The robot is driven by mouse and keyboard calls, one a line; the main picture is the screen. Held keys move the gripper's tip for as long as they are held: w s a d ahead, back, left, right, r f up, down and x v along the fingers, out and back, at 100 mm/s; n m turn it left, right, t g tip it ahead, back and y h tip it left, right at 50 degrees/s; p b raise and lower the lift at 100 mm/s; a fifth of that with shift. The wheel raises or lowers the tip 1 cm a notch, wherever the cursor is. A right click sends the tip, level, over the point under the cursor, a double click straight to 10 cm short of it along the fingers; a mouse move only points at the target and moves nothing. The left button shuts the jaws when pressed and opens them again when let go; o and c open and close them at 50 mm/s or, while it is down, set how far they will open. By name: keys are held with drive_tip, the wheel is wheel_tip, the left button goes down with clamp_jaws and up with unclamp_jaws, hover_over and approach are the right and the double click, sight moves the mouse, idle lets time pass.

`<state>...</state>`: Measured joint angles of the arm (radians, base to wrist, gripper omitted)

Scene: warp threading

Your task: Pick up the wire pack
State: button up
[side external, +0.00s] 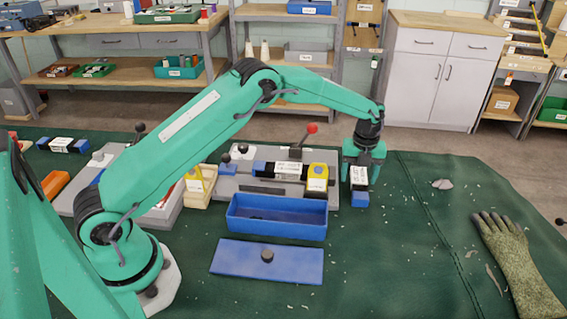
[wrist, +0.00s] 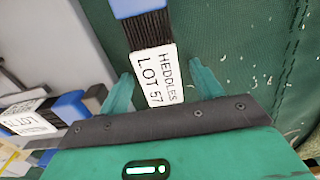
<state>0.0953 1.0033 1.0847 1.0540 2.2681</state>
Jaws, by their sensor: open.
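A wire pack (side external: 359,178) of dark wires with blue ends and a white label lies on the green mat to the right of the fixture. In the wrist view the label on the pack (wrist: 160,75) reads "HEDDLES LOT 57". My gripper (side external: 360,172) points down over this pack, with a finger on either side. In the wrist view the fingers (wrist: 163,80) are open, and a gap shows between each finger and the label. The pack's near end is hidden by the gripper body.
A grey fixture (side external: 230,190) with a red-knobbed lever holds another labelled pack (side external: 280,169) just left of my gripper. In front are an open blue tray (side external: 277,232) and a flat blue lid (side external: 240,262). A glove (side external: 515,255) lies at right. The mat between is mostly clear.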

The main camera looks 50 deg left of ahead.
sight(360, 177)
idle(0.3)
drive_tip(key=shift+r, duration=0.1)
drive_tip(key=c, duration=1.4)
drive_tip(key=shift+o, duration=0.2)
drive_tip(key=shift+r, duration=0.1)
drive_tip(key=shift+w+r, duration=0.1)
drive_tip(key=shift+r, duration=0.65)
drive_tip(key=r, duration=0.3)
drive_tip(key=shift+s+d, duration=0.25)
drive_tip(key=shift+d, duration=0.15)
drive_tip(key=s+d+r, duration=0.6)
drive_tip(key=d, duration=0.2)
drive_tip(key=shift+s+d+r, duration=0.15)
drive_tip(key=shift+s+d, duration=0.1)
drive_tip(key=shift+d, duration=0.05)
